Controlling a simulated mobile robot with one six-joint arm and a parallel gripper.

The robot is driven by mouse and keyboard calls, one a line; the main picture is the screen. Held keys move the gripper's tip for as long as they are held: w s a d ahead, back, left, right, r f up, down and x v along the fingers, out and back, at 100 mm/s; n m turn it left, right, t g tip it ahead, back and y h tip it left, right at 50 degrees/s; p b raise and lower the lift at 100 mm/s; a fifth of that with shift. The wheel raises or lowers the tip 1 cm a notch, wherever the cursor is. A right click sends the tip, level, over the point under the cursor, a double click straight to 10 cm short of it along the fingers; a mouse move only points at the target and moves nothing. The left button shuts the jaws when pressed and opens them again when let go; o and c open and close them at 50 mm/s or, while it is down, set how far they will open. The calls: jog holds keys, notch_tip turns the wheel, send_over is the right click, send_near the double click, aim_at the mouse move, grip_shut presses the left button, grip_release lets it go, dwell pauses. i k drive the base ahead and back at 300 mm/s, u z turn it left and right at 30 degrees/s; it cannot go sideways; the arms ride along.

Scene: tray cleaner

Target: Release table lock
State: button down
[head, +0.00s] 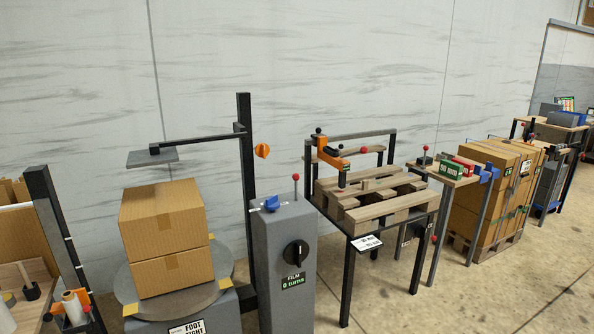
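A round grey turntable (128,290) stands at the left on a grey base, with two stacked cardboard boxes (168,238) on it. A label (187,327) on its base is cut off by the lower edge; "FOOT" and "TIGHT" can be read. To its right is a grey control pedestal (265,260) with a blue handle (270,203), a red-knobbed lever (296,184) standing upright, a black dial (294,253) and a sign (293,281) reading "FILM 0 turns". I cannot tell which part is the table lock. My gripper is not in view.
A dark mast (246,180) with an orange knob (262,151) carries a flat plate (152,159) above the boxes. A pallet bench (375,215), a side stand (440,175) and strapped boxes (490,190) stand to the right. Clear floor (520,285) lies at the lower right.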

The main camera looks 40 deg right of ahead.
aim_at(296, 176)
jog(key=i, duration=0.9)
jog(key=u, duration=0.05)
